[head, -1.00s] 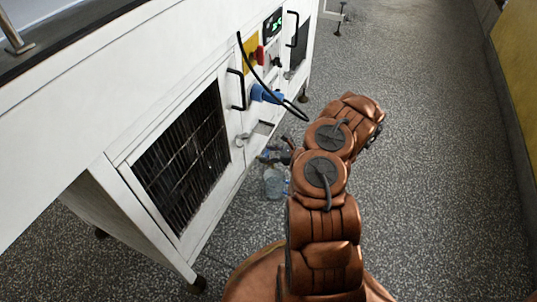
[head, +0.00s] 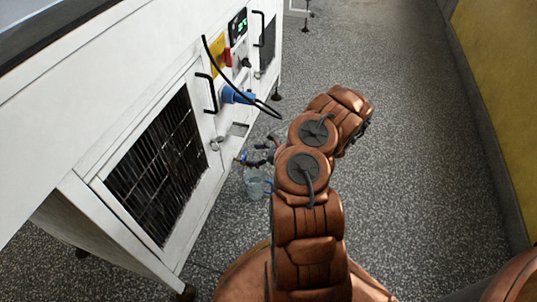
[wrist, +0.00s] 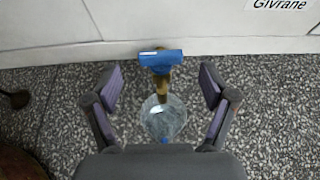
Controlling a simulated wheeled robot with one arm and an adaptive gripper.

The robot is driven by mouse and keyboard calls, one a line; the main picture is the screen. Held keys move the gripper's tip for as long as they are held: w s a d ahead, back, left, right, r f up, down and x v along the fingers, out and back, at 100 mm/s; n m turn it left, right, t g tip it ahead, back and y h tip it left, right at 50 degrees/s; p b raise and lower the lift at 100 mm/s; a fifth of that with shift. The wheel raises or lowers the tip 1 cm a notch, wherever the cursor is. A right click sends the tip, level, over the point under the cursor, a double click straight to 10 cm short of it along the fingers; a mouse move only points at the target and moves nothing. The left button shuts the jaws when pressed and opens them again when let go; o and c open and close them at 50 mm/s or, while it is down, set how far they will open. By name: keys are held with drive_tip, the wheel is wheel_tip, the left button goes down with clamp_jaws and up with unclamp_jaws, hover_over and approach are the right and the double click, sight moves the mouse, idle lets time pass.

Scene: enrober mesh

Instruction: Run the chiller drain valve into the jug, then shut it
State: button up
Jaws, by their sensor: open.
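The drain valve shows in the wrist view as a blue handle (wrist: 160,58) lying crosswise over a brass body (wrist: 162,86), against the white cabinet's lower edge. The clear jug (wrist: 163,120) stands on the floor below the valve's outlet; it also shows in the head view (head: 257,188). My gripper (wrist: 160,78) is open, with one finger on each side of the valve and neither seen touching it. In the head view my arm partly hides the gripper, and the blue handle (head: 242,157) shows just left of it. I cannot tell whether liquid is running.
The white chiller cabinet (head: 75,205) runs along the left, with a dark grille (head: 160,165), a blue plug with a black cable (head: 236,96) and a red switch (head: 227,58). Speckled floor (head: 420,170) is clear to the right, up to a yellow wall (head: 500,90).

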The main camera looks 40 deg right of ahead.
drive_tip(key=v, duration=0.8)
idle(0.5)
